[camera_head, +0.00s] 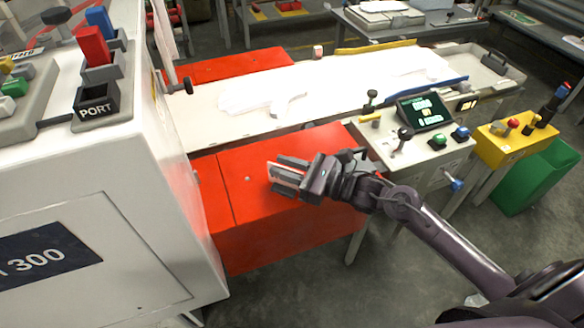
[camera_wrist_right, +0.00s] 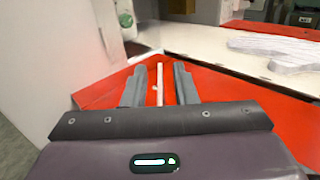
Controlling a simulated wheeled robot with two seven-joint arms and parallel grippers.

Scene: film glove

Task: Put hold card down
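My right gripper (camera_head: 288,172) reaches in from the right, low over the red cover (camera_head: 245,235) beside the white machine. In the right wrist view its two grey fingers (camera_wrist_right: 159,85) stand apart. A thin, pale strip, which looks like the hold card (camera_wrist_right: 160,82) seen edge-on, lies between them, with a gap on both sides. In the head view a pale, pinkish flat piece, likely the same card (camera_head: 286,177), shows between the fingers. I cannot tell whether it touches the red cover. My left gripper is not in view.
The white machine (camera_head: 100,190) with a PORT holder (camera_head: 97,105) stands close on the left. Behind the cover is a pale bed with a white glove-like form (camera_head: 290,95). A control panel with a screen (camera_head: 424,112) and levers stands right of the gripper.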

